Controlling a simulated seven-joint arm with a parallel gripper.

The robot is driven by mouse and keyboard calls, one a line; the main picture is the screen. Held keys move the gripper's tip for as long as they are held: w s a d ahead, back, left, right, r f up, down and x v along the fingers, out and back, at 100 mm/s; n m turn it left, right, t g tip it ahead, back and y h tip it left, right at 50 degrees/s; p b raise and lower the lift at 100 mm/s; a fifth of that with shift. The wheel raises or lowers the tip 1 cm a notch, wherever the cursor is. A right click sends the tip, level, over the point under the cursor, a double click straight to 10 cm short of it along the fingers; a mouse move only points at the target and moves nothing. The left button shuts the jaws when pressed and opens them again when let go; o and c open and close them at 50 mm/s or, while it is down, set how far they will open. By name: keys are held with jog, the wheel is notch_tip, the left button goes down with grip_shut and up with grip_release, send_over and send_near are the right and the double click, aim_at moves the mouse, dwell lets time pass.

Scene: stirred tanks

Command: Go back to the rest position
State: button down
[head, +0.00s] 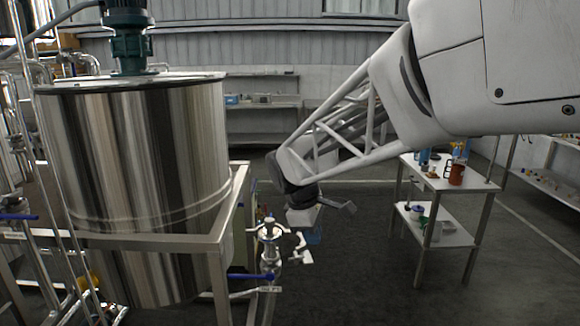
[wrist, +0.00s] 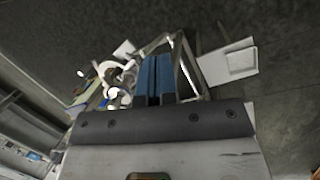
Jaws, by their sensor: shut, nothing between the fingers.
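My gripper (head: 314,237) hangs at the end of my arm, near the middle of the head view. It is small there and partly hidden by the wrist. In the wrist view its two blue fingers (wrist: 155,78) lie side by side, shut, with nothing held between them. In the head view the gripper is just right of a steel valve fitting (head: 269,250) with a white clamp (head: 300,246) at its side. I cannot tell whether it touches them.
A large steel tank (head: 140,150) with a green motor (head: 128,38) stands in a metal frame (head: 215,240) at left. A two-level white cart (head: 440,184) at right carries a brown jug (head: 455,173) and small items. Open floor (head: 350,280) lies between them.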

jog(key=s+d+m, duration=0.4)
jog(key=s, duration=0.5)
jog(key=s+d+m+t+y, duration=0.1)
jog(key=s+d+m, duration=0.4)
jog(key=s, duration=0.4)
jog(key=s+d+f+m+y, duration=0.1)
jog(key=s+d+m, duration=0.3)
jog(key=s, duration=0.5)
jog(key=shift+s+d+m+t, duration=0.2)
jog(key=shift+m+t, duration=0.2)
jog(key=shift+m, duration=0.2)
